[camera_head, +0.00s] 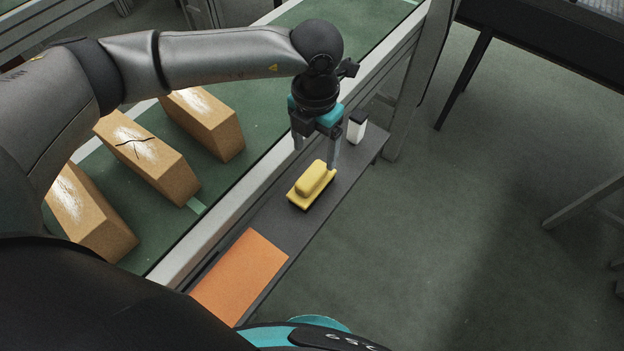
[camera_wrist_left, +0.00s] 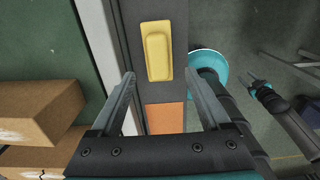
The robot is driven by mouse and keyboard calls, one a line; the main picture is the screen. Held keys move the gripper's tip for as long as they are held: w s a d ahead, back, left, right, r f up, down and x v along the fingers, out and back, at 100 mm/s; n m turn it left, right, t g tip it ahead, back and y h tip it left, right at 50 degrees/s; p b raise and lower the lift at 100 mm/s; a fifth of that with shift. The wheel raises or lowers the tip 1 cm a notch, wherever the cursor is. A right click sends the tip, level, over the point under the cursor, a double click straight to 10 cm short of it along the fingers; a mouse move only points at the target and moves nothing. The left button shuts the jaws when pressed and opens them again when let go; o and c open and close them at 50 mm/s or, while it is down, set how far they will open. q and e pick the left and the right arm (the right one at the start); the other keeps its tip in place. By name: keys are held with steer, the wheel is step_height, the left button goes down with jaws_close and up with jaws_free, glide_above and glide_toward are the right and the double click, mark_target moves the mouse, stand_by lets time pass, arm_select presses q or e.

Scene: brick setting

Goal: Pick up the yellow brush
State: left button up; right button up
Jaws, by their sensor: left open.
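The yellow brush (camera_head: 312,185) lies on a narrow dark grey ledge, with its raised grip upward. It also shows in the left wrist view (camera_wrist_left: 157,50), at the top centre. My left gripper (camera_head: 315,158) is open and empty, above the ledge at the brush's far end. In the left wrist view its two fingers (camera_wrist_left: 161,80) stand wide apart, with the brush beyond their tips and not between them. What looks like my right gripper (camera_wrist_left: 257,84) shows small at the right of the wrist view, and its jaws are unclear.
An orange mat (camera_head: 241,276) lies on the near part of the ledge (camera_head: 273,222). A small white-and-black object (camera_head: 356,126) stands beyond the brush. Several cardboard boxes (camera_head: 147,156) sit on the green conveyor to the left, behind a pale rail. Open floor is right.

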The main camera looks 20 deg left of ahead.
mark_target(312, 174)
arm_select(q)
step_height(312, 174, down, 4)
steer(key=shift+r, duration=0.2)
steer(key=shift+s+a+f+b, duration=0.1)
steer(key=shift+f+b, duration=0.05)
steer(key=shift+f, duration=1.2)
steer(key=shift+a+f+b, duration=0.1)
steer(key=shift+f+b, duration=0.05)
steer(key=shift+f, duration=1.2)
steer(key=shift+c, duration=0.2)
jaws_close()
steer(key=shift+r, duration=0.1)
